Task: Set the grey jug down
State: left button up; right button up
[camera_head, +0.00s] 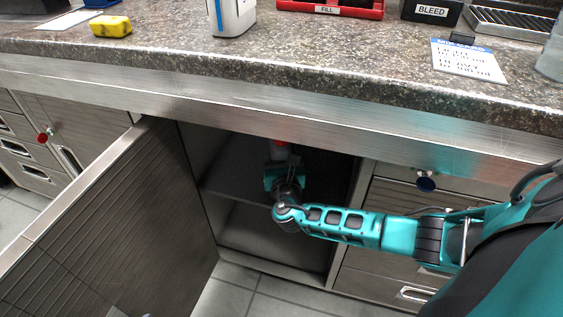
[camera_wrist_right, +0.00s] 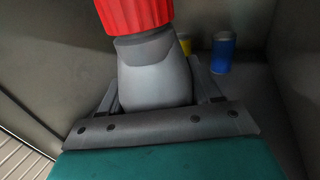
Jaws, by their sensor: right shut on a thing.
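The grey jug (camera_wrist_right: 155,78) with a ribbed red cap (camera_wrist_right: 135,12) stands between the fingers of my right gripper (camera_wrist_right: 155,105) in the right wrist view. The gripper is shut on it. In the head view my right arm reaches into the open cabinet, and my right gripper (camera_head: 283,178) is at the upper shelf (camera_head: 236,190). Only the jug's red cap and a bit of its grey body (camera_head: 279,154) show there. The jug's base is hidden, so I cannot tell whether it touches the shelf. My left gripper is not in view.
A blue can (camera_wrist_right: 222,52) and a yellow thing (camera_wrist_right: 185,44) stand behind the jug inside the cabinet. The open cabinet door (camera_head: 110,215) sticks out at the left. The counter (camera_head: 300,58) overhangs the opening. Drawers (camera_head: 395,255) flank it on the right.

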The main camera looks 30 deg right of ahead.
notch_tip(320, 180, down, 2)
jog(key=shift+w+d+f+b, duration=0.15)
jog(key=shift+f+b, duration=0.05)
jog(key=shift+b, duration=0.35)
jog(key=o, duration=1.5)
jog(key=shift+f, duration=0.1)
